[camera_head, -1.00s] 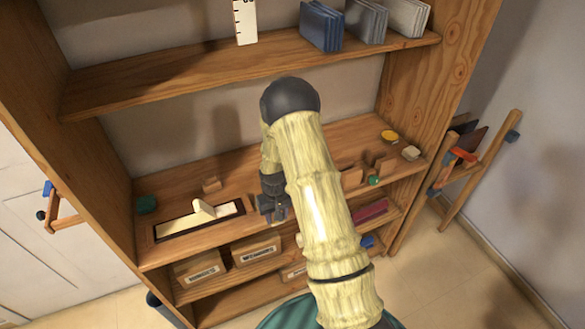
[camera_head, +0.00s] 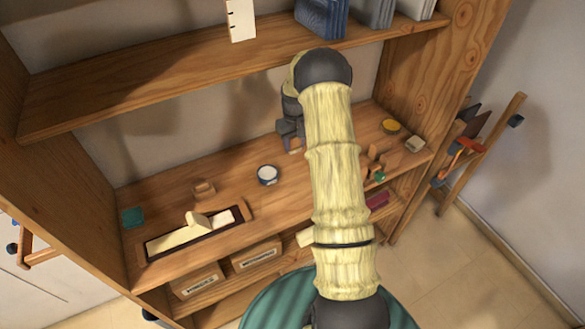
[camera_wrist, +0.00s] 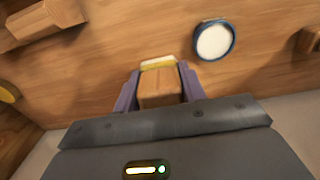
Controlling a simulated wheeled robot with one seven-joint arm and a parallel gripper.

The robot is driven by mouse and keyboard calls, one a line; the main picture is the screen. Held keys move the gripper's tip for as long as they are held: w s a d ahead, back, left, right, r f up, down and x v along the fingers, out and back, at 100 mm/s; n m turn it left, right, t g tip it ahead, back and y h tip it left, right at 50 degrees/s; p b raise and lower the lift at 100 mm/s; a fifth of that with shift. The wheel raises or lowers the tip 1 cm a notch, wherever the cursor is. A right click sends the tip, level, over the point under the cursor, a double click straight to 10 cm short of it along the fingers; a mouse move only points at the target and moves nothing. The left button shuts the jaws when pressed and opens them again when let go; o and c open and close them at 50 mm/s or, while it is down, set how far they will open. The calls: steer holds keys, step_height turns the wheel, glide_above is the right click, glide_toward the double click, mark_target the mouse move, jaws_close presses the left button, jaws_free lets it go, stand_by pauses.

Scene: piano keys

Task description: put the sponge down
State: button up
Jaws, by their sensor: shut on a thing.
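My gripper (camera_wrist: 160,82) is shut on a tan-brown block with a pale yellow and white far edge, which I take to be the sponge (camera_wrist: 161,92). The block sits between the two grey-purple fingers in the wrist view. In the head view my gripper (camera_head: 291,142) is over the back part of the middle shelf (camera_head: 235,165), with a bit of the tan block showing. My arm hides part of that area. I cannot tell whether the block touches the shelf.
A white round cup with a blue rim (camera_head: 268,175) stands left of my gripper. A framed tray (camera_head: 247,206), a small wooden block (camera_head: 204,188) and a teal block (camera_head: 133,217) are further left. A yellow disc (camera_head: 391,126) lies right. The upper shelf (camera_head: 170,77) overhangs behind.

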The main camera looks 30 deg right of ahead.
steer(key=shift+f+p, duration=1.05)
steer(key=shift+f, duration=1.9)
steer(key=shift+f+p, duration=0.8)
steer(key=shift+f, duration=1.3)
steer(key=shift+f, duration=0.1)
steer(key=o, duration=0.9)
steer(key=shift+o, duration=0.2)
